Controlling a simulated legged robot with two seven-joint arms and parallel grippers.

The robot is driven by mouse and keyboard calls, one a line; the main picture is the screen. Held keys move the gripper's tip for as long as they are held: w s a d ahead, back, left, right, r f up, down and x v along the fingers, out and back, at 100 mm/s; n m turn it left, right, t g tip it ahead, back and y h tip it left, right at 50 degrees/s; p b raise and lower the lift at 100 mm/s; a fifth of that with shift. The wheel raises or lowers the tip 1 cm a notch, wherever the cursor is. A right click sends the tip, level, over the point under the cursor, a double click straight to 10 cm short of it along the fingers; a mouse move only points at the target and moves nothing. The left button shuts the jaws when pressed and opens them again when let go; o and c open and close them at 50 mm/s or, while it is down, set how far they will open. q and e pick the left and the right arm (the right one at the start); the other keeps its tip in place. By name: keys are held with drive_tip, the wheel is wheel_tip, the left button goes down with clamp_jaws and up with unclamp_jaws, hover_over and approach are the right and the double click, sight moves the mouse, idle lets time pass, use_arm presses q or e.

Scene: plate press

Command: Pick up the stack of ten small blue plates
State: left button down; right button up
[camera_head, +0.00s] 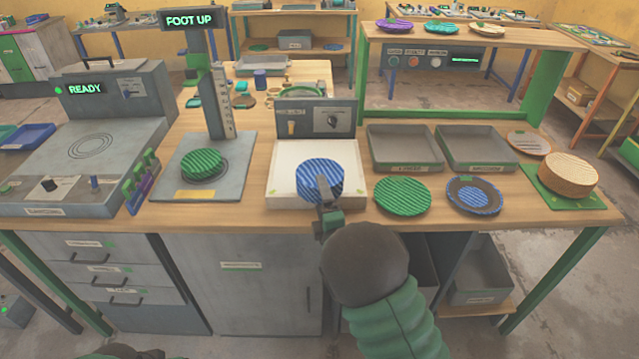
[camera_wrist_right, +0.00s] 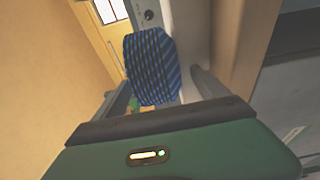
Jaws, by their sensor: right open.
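The stack of small blue striped plates (camera_head: 320,181) stands on the white top of a shallow box (camera_head: 283,187) at the middle of the bench. Single plates cannot be counted. My right gripper (camera_head: 326,207) is at the near side of the stack, partly in front of it. In the right wrist view the stack (camera_wrist_right: 152,65) shows ahead, between the open fingers of the right gripper (camera_wrist_right: 158,95). I cannot tell whether either finger touches it. My left gripper is not in view.
A green plate (camera_head: 403,196) and a blue plate with a dark rim (camera_head: 474,195) lie to the right. Two grey trays (camera_head: 405,166) stand behind them. A press post (camera_head: 214,90) with a green stack (camera_head: 201,163) under it is at left.

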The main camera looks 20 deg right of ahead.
drive_tip(key=shift+w+f, duration=0.1)
drive_tip(key=shift+w, duration=0.3)
drive_tip(key=shift+s, duration=0.1)
drive_tip(key=c, duration=1.5)
drive_tip(key=shift+o, duration=0.2)
